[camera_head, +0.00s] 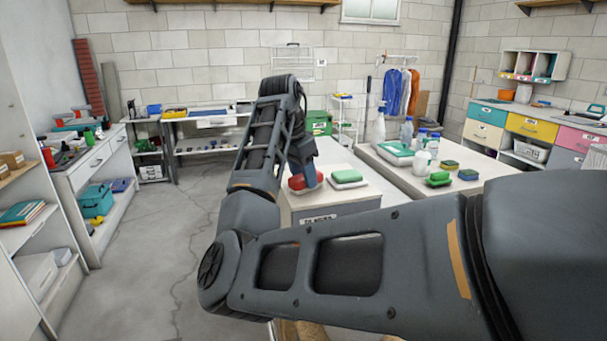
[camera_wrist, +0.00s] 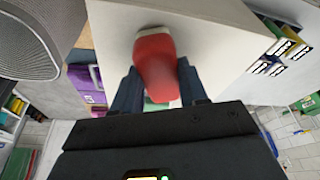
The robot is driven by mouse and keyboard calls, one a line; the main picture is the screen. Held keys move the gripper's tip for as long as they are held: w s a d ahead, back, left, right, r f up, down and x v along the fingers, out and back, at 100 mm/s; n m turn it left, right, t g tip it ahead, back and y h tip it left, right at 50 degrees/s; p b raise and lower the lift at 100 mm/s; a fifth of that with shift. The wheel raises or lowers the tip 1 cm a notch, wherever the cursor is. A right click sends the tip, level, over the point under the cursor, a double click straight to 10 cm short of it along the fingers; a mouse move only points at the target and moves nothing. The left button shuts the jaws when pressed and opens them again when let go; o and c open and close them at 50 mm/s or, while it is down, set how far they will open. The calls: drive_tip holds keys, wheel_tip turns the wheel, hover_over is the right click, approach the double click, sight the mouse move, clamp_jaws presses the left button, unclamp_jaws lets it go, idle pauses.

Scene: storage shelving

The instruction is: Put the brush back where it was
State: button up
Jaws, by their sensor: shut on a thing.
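The brush (camera_wrist: 157,62) shows as a rounded red body with a pale front edge between my two dark fingers in the wrist view. My gripper (camera_wrist: 160,80) is shut on it. In the head view the red brush (camera_head: 304,181) is partly hidden by my gripper (camera_head: 308,172), over the left part of a white cabinet top (camera_head: 327,199). I cannot tell whether the brush touches that top. A green and white sponge (camera_head: 347,176) lies on the cabinet just right of the brush. A bit of green shows below the brush in the wrist view.
A white table (camera_head: 463,158) to the right holds spray bottles (camera_head: 381,122), a green-topped tray (camera_head: 395,151) and several sponges. Shelves (camera_head: 108,160) line the left side. Open floor (camera_head: 180,225) lies left of the cabinet. My arm hides the cabinet's lower part.

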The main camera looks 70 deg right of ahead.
drive_tip(key=o, duration=0.9)
drive_tip(key=shift+o, duration=0.2)
drive_tip(key=v, duration=1.2)
drive_tip(key=shift+r, duration=0.1)
